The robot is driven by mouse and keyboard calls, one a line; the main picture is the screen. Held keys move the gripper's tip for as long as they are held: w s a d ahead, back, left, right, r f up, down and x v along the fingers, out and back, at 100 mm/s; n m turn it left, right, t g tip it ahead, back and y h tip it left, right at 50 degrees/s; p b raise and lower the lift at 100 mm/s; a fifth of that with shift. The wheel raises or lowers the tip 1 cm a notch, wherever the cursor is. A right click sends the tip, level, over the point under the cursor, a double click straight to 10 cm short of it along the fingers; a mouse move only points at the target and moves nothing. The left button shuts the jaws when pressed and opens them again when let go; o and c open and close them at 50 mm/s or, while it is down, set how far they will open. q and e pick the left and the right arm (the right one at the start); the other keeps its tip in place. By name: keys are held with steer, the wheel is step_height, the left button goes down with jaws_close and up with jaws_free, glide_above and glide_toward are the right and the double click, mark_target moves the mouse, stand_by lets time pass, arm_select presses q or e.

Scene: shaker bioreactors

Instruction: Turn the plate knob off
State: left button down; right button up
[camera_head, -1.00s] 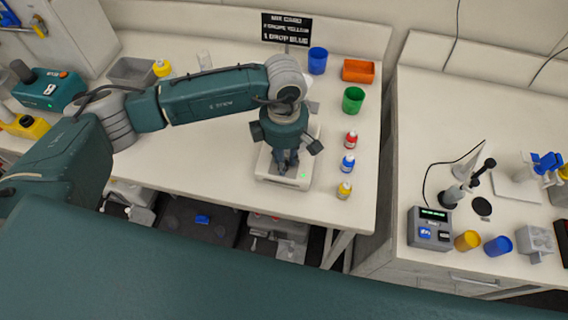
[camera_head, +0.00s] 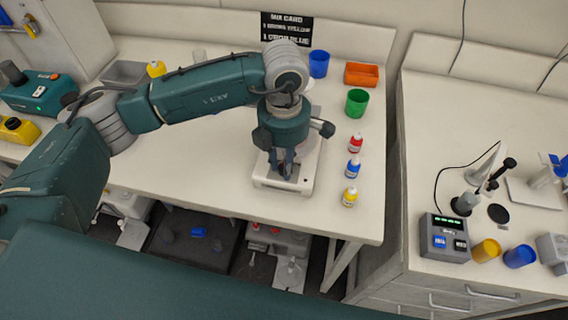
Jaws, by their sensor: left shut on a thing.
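A white plate device (camera_head: 304,184) stands near the front edge of the left bench, with a small green light on its front corner. My left gripper (camera_head: 284,172) points down over the front of this device. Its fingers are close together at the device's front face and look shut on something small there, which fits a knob. The fingers and wrist hide the knob itself and much of the plate top. My right gripper is not in view.
Red (camera_head: 355,143), blue (camera_head: 353,168) and yellow (camera_head: 349,196) bottles stand just right of the device. A gap separates the right bench (camera_head: 440,120).

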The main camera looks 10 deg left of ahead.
arm_select(q)
steer(key=shift+w+r, duration=0.1)
steer(key=c, duration=1.5)
jaws_free()
step_height(320, 180, up, 12)
